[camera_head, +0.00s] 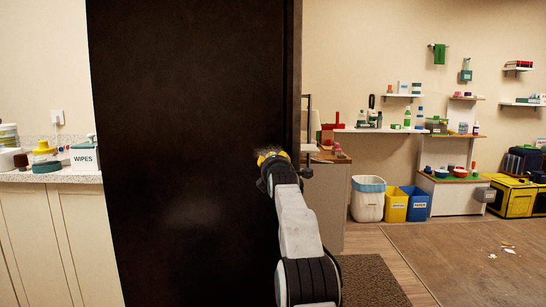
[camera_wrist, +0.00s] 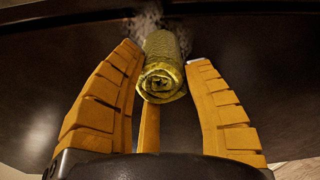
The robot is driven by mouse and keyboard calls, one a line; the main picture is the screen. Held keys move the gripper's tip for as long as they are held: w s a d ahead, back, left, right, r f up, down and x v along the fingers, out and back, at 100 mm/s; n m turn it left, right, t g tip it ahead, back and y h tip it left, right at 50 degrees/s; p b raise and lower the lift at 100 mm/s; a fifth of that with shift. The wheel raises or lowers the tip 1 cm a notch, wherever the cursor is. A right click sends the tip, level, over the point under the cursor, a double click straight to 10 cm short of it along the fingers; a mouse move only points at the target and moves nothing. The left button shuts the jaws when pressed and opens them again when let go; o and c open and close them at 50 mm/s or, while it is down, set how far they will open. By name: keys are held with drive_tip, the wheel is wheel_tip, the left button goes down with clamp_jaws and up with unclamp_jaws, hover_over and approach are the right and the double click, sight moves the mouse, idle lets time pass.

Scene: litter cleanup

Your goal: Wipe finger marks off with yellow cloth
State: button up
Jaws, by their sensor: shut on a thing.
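A tall dark door or panel (camera_head: 190,120) fills the left middle of the head view. Pale, hazy finger marks (camera_wrist: 146,22) show on its dark surface in the wrist view, right behind the cloth. A small pale patch of them (camera_head: 268,150) also shows near the panel's right edge in the head view. My gripper (camera_wrist: 165,58) is shut on a rolled yellow cloth (camera_wrist: 163,80), with its end facing the wrist camera. The cloth's far end is at the dark surface by the marks; I cannot tell whether it touches. In the head view my gripper (camera_head: 271,157) largely hides the cloth.
A counter (camera_head: 70,176) with a wipes tub (camera_head: 84,156) stands left. Right of the panel are a cabinet (camera_head: 328,200), several bins (camera_head: 395,205) and shelves with bottles. Small litter (camera_head: 508,250) lies on the floor at the far right. A dark mat (camera_head: 370,280) lies in front.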

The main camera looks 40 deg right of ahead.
drive_tip(key=shift+w+d+p, duration=0.35)
drive_tip(key=shift+w+p, duration=0.15)
drive_tip(key=shift+p, duration=0.4)
idle(0.9)
drive_tip(key=shift+a, duration=0.1)
